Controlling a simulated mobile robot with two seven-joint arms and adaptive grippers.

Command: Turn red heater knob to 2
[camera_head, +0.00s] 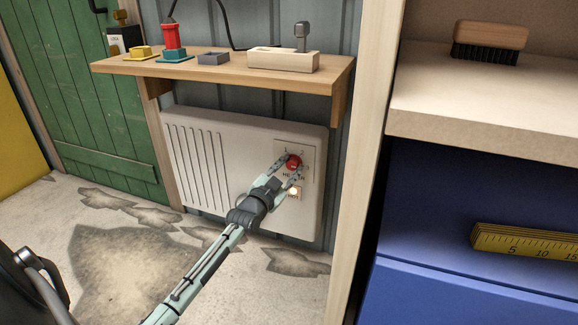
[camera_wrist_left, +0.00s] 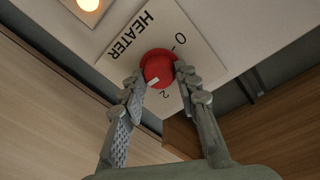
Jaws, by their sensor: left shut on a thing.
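The red heater knob (camera_head: 293,162) sits on a pale plate (camera_head: 312,158) at the upper right of the white wall heater (camera_head: 240,140). My left gripper (camera_head: 289,166) reaches up to it, with a finger on either side. In the left wrist view the fingers are closed on the round red knob (camera_wrist_left: 157,66). The plate (camera_wrist_left: 150,35) there reads HEATER, with 0 and 2 beside the knob. A white mark (camera_wrist_left: 153,80) on the knob lies on the side towards the 2; its exact setting is hard to tell. My right gripper is out of view.
A lit round lamp (camera_head: 294,191) is just below the knob. A wooden shelf (camera_head: 220,72) with several small devices overhangs the heater. A wooden post (camera_head: 360,170) and a blue cabinet (camera_head: 470,210) stand to the right.

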